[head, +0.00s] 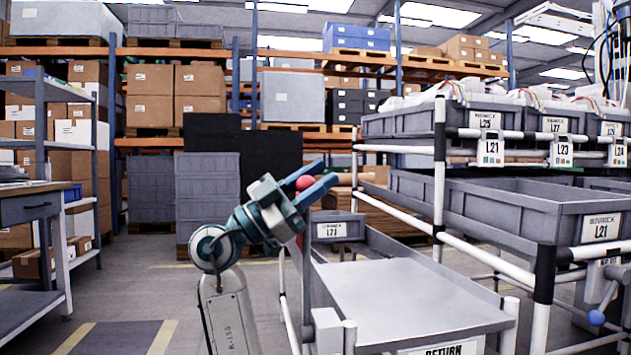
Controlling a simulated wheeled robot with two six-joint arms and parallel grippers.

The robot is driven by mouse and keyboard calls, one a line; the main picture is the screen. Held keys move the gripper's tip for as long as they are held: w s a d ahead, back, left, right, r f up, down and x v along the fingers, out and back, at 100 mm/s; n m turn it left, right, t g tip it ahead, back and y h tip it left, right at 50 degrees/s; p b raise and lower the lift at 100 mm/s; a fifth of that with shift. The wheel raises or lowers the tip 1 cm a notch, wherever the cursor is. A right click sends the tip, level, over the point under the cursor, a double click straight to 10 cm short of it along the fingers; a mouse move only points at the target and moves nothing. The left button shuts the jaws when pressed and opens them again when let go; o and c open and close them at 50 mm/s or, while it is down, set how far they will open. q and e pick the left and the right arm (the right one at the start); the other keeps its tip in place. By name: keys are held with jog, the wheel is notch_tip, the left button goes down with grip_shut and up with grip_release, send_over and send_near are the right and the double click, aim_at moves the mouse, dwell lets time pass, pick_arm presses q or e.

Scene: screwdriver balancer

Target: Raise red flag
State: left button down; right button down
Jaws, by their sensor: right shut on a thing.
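My right gripper (316,184) is in the middle of the head view, at the end of my arm that rises from the bottom. Its two blue fingers point up and to the right. They are shut on the red flag, of which a round red knob (305,183) shows between the fingers. A small red part also shows just below the gripper body, at the top of a dark upright post (306,280) at the left end of the return rack. The gripper hides most of the flag, so its tilt cannot be told. My left gripper is not in view.
A sloping grey return shelf (405,295) lies right of the gripper. A small grey bin (338,228) labelled L21 stands behind it. White pipe racks with large grey bins (520,205) fill the right. Floor is open on the left before a workbench (35,210).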

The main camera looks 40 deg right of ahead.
jog(key=c, duration=1.4)
grip_release()
jog(key=shift+s+f, duration=0.15)
jog(key=o, duration=0.3)
jog(key=shift+a, duration=0.15)
jog(key=shift+o, duration=0.2)
jog(key=shift+w+a+f+p, duration=0.1)
jog(key=shift+w+a+p, duration=0.15)
jog(key=shift+a+p, duration=0.1)
jog(key=p+v, duration=0.3)
jog(key=v, duration=0.7)
